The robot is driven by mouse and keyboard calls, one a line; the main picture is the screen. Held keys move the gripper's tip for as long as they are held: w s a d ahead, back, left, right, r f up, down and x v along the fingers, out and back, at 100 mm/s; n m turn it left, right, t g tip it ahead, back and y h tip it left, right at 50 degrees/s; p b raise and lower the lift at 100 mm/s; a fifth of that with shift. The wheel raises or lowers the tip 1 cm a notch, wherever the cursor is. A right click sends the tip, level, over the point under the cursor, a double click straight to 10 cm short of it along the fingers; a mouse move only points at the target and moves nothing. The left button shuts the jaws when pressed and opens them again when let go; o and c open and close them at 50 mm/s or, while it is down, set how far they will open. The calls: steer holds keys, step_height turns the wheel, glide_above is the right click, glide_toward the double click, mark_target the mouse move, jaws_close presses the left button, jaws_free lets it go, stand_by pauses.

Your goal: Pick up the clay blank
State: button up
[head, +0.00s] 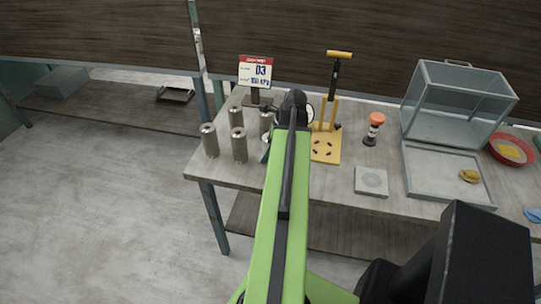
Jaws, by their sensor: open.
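Several grey-brown upright cylinders stand together at the left end of the table. The front-left cylinder (210,141) and the front-middle cylinder (239,146) show clearly; others stand behind, one partly covered by my arm. I cannot tell for sure which thing is the clay blank. A small ochre lump (469,175) lies in the shallow tray (430,190) on the right.
A sign (256,72) stands behind the cylinders. Right of my arm are a yellow-based lever press (325,145), an orange-topped tool (374,127), a grey plate (371,181), a clear box (455,100) and a red bowl (511,150). Bare tabletop lies left of the plate.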

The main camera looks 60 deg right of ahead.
steer(key=shift+c, duration=0.3)
jaws_close()
steer(key=shift+r, duration=0.1)
steer(key=shift+r, duration=0.1)
